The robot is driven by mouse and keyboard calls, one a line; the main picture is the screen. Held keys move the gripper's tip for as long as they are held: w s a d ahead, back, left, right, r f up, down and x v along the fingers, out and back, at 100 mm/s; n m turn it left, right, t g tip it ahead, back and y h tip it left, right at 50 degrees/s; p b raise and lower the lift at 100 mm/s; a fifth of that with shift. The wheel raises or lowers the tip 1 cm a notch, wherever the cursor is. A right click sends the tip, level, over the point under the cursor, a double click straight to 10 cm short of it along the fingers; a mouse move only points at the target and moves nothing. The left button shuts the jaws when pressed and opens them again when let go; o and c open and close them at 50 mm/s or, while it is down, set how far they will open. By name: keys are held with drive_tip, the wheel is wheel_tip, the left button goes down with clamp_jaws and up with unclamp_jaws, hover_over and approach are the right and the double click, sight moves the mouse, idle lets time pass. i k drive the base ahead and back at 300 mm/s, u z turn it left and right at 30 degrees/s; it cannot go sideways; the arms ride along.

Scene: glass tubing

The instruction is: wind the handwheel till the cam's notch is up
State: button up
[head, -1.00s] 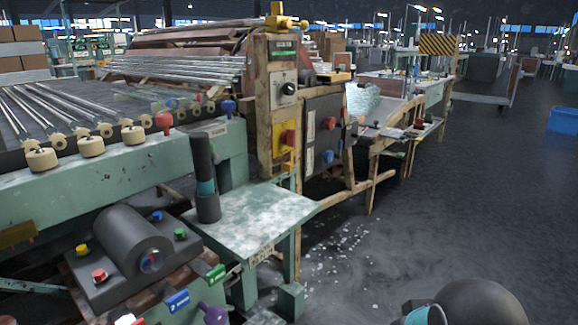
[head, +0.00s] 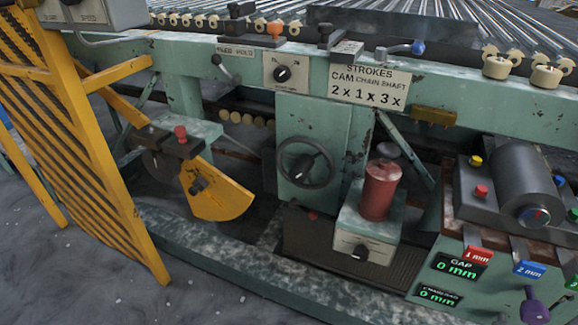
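The handwheel (head: 305,162) is a dark ring with spokes and a hub, on the green machine's front panel in the middle of the head view. To its left is a yellow sector-shaped plate (head: 222,197) with a dark hub, its rounded edge low; it may be the cam. I cannot make out a notch on it. Dark blocks and a red knob (head: 181,132) sit just above it. My gripper is not in view.
A yellow-and-black striped guard (head: 75,130) stands at the left. A red canister (head: 380,190) stands right of the handwheel on a green box with a dial (head: 360,252). A green rail (head: 250,285) runs low in front. A sign (head: 368,87) reads "STROKES".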

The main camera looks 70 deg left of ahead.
sight(301, 170)
drive_tip(key=u, duration=2.55)
